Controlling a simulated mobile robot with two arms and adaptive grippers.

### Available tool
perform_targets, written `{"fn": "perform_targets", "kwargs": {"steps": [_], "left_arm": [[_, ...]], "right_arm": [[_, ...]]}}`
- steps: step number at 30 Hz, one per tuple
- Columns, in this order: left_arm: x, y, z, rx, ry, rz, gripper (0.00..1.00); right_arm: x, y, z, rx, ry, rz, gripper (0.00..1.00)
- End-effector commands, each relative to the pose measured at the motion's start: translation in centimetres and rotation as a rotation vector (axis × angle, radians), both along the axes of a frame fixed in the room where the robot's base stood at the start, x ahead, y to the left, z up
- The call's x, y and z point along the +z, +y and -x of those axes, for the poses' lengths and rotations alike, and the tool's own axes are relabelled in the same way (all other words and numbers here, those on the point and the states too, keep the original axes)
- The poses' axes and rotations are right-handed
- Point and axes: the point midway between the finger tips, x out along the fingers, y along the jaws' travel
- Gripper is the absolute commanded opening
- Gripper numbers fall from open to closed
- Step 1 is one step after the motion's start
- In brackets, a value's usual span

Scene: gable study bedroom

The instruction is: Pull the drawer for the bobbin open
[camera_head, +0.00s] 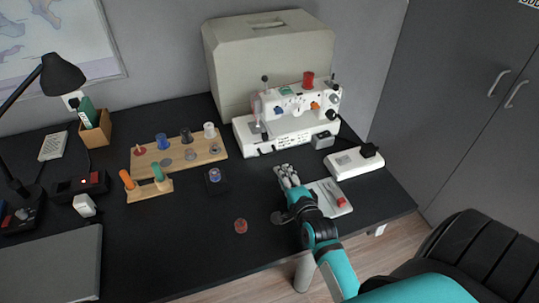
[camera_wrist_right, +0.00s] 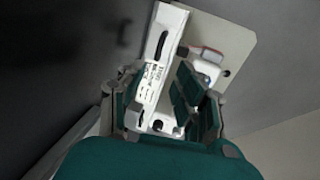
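The white sewing machine (camera_head: 262,139) stands at the back of the black desk, with a red spool on top and a long front panel bearing dark markings. A small grey box-like part (camera_head: 323,140) sits at its front right. I cannot tell for sure which part is the bobbin drawer; none shows pulled out. My right gripper (camera_head: 287,174) is in front of the machine, apart from it, fingers pointing toward it. In the right wrist view, the gripper (camera_wrist_right: 165,100) is open and empty, with the machine's labelled white front (camera_wrist_right: 152,80) showing between and beyond its fingers. My left gripper is out of view.
A white foot pedal (camera_head: 350,163) lies right of the machine. A light plate with a red-handled item (camera_head: 341,201) is beside my right wrist. A wooden spool rack (camera_head: 205,150), a bobbin on a dark block (camera_head: 214,178) and a reddish disc (camera_head: 240,226) lie left.

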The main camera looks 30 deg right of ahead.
Motion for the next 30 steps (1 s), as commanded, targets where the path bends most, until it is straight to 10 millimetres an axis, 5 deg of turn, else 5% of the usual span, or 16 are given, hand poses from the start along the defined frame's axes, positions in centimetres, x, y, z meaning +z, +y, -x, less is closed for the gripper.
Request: {"fn": "perform_targets", "kwargs": {"steps": [5,15,30], "left_arm": [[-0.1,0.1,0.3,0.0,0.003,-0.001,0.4],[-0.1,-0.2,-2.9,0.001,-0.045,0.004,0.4],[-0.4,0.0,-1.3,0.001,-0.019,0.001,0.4]], "right_arm": [[-0.7,-1.0,-4.0,0.0,-0.002,0.001,0.33],[-2.0,-2.4,-9.9,0.001,-0.001,0.002,0.33],[-2.3,-2.7,-11.4,0.0,0.001,0.001,0.32]]}}
